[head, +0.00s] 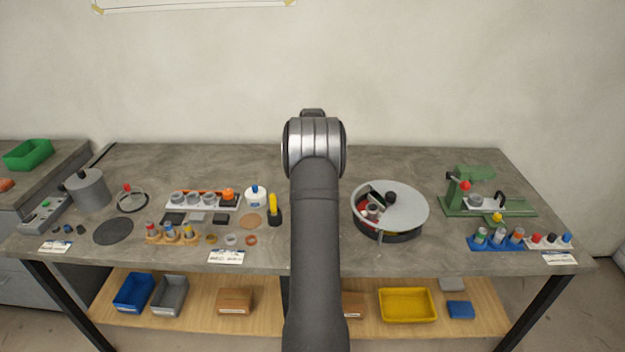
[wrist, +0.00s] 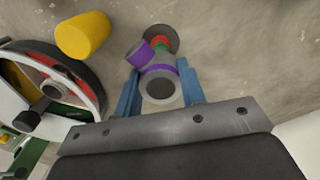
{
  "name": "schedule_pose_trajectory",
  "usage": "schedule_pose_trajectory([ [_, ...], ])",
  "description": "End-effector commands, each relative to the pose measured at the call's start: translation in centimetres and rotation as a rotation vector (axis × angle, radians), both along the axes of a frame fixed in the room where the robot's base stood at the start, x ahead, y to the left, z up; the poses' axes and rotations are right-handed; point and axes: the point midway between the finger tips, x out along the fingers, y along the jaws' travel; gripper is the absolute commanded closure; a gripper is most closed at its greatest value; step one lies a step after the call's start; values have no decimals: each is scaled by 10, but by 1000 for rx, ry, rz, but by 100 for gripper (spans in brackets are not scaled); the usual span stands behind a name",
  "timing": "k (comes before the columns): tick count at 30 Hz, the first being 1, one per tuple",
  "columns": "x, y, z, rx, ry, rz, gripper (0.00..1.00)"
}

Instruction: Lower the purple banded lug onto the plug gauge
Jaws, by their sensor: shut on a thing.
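The purple banded lug (wrist: 161,87) is a grey round piece with a dark centre, a purple band and a purple-banded side stub. It sits between the blue fingers of my gripper (wrist: 160,76) in the wrist view, and the gripper is shut on it. Just beyond the lug is a piece with red and green bands on a dark round base (wrist: 165,36), which looks like the plug gauge. The lug partly covers it, and I cannot tell whether they touch. In the head view my arm hides the gripper, lug and gauge.
A yellow cylinder (wrist: 83,37) is close by at the upper left of the wrist view. The round container with a grey lid (head: 405,205) stands right of my arm. A green fixture (head: 487,205) is farther right. Trays of small parts (head: 203,201) lie left. The back of the bench is clear.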

Motion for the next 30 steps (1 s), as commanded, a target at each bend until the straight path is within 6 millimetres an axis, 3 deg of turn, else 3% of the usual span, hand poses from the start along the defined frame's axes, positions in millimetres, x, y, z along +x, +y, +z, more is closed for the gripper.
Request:
schedule_pose_trajectory([
  [14, 0, 0, -1, 0, 0, 0, 87],
  [30, 0, 0, -16, 0, 1, 0, 87],
])
